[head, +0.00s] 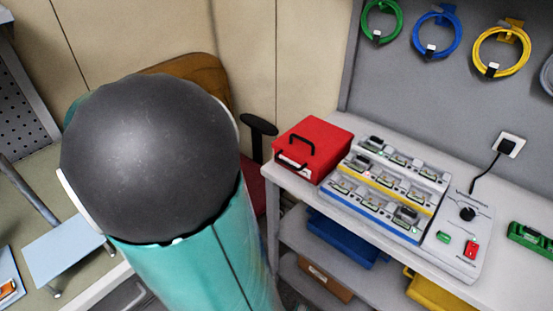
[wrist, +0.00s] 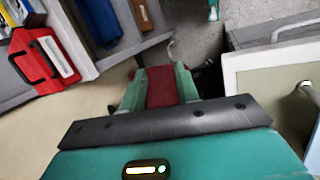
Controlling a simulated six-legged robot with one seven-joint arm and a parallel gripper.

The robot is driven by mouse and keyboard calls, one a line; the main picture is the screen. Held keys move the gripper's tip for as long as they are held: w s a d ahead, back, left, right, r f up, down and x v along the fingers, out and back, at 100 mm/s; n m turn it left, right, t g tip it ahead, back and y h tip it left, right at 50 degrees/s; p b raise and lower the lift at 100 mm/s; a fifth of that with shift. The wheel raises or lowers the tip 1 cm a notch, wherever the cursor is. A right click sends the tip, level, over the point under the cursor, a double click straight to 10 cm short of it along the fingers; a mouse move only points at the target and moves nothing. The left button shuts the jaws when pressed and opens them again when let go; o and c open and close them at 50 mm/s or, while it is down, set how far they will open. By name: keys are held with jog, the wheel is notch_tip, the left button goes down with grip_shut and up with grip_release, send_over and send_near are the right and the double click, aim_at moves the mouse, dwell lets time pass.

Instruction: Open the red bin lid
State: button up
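The red bin (head: 313,147) is a red box with a black handle on its top, at the left end of the workbench; its lid looks shut. In the wrist view the red bin (wrist: 38,62) is at the upper left, tilted, with its black handle showing. My gripper (wrist: 160,76) shows in the wrist view as two green fingers set apart, with a dark red surface seen between them. It appears open and empty, well apart from the bin. In the head view my gripper is not visible; my arm's dark, rounded link fills the left middle.
The bench (head: 515,278) also carries a tiered rack of small devices (head: 390,185) just right of the bin and a control panel (head: 462,235). Coiled cables hang above. A chair (head: 190,70) stands behind my arm.

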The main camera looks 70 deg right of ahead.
jog(key=s+d+f+m+g+h, duration=0.1)
jog(key=s+d+g, duration=0.1)
jog(key=d, duration=0.3)
jog(key=s+d+f+m+g, duration=0.1)
jog(key=d+f+m+g, duration=0.15)
jog(key=d, duration=0.25)
jog(key=m+g+h, duration=0.2)
jog(key=g, duration=0.5)
send_near(285, 162)
jog(key=x, duration=1)
jog(key=shift+f, duration=0.25)
grip_shut()
